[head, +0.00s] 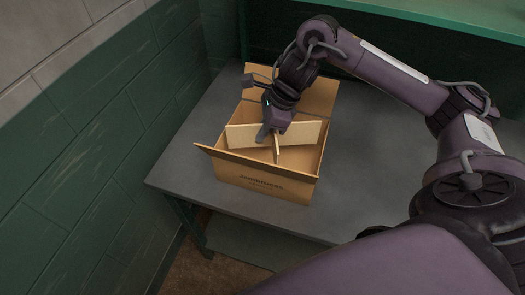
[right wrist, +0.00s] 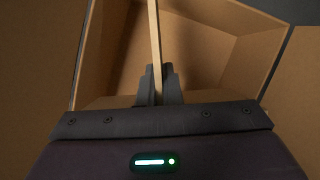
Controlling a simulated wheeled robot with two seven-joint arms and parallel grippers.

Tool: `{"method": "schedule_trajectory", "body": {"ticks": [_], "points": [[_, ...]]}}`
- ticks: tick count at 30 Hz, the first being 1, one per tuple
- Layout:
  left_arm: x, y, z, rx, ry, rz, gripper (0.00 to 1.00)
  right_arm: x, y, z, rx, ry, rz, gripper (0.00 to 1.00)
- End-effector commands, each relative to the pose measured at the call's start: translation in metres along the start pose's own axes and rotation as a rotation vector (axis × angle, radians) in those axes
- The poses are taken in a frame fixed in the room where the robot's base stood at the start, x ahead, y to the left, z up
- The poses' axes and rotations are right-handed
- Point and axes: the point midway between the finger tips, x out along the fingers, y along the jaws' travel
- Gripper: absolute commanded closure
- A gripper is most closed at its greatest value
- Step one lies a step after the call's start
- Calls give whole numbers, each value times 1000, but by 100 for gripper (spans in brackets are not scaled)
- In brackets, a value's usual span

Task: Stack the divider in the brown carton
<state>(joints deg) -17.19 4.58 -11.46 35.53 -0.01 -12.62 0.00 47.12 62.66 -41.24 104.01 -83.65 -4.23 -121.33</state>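The open brown carton (head: 262,178) stands on the grey table with its flaps folded out. The divider (head: 298,133), crossed cardboard panels, is at the carton's opening, partly inside it. The carton floor shows below the panel. Whether the divider touches the floor cannot be told. My left gripper is not in view.
The grey table (head: 365,190) is clear to the right of the carton. A green wall (head: 90,140) runs close along the left. A green shelf edge (head: 440,14) is at the back, above the table.

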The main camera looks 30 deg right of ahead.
Motion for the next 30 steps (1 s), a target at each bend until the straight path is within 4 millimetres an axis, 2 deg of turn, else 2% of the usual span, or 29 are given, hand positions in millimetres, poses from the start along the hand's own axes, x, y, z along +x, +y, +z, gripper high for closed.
{"method": "schedule_trajectory", "body": {"ticks": [1,3,9,15,25,30], "points": [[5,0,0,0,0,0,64,12,2,-5,4,-1,6,100],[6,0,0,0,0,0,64,21,1,-8,3,-1,4,100],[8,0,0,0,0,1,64,34,0,-14,1,-1,2,100],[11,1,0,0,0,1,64,59,1,-24,2,-1,4,100],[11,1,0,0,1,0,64,63,0,-26,1,0,-1,100],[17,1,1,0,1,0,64,68,0,-28,0,0,-1,100]]}}
